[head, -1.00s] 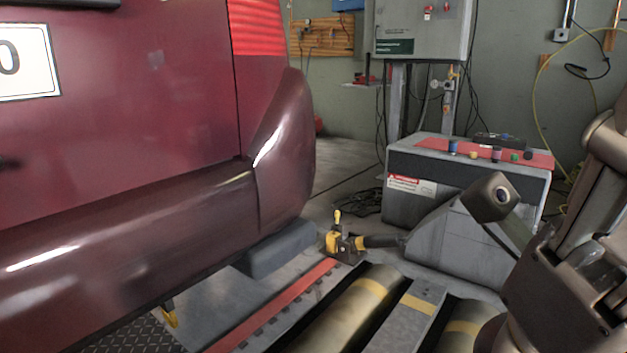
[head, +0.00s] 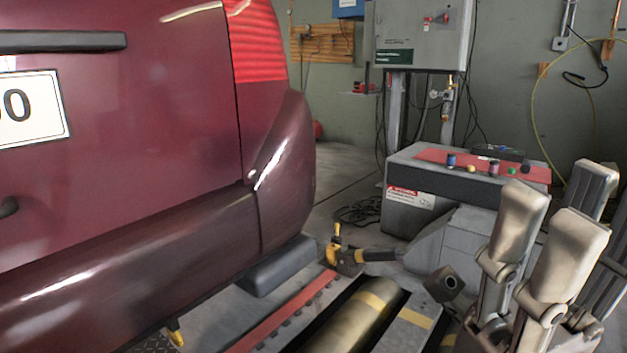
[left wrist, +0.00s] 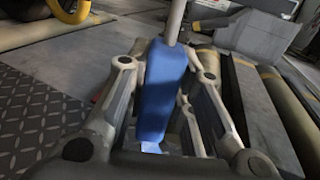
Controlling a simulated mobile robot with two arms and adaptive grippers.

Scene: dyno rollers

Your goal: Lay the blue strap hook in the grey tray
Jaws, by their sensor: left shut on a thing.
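The blue strap hook (left wrist: 162,90) is between the fingers of my left gripper (left wrist: 165,66) in the left wrist view. It is a long blue piece with a grey rod coming out of its far end. The fingers are shut on it from both sides. My left gripper does not show in the head view. My right gripper (head: 553,225) is at the lower right of the head view, fingers pointing up and apart, with nothing seen between them. I cannot pick out the grey tray for certain in either view.
A dark red vehicle (head: 130,150) fills the left. Rollers (head: 362,310) lie in the floor beside a red strip (head: 285,312). A yellow clamp (head: 335,250) stands near the bumper. A grey console (head: 410,180) with a red top carrying small items stands behind my right gripper.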

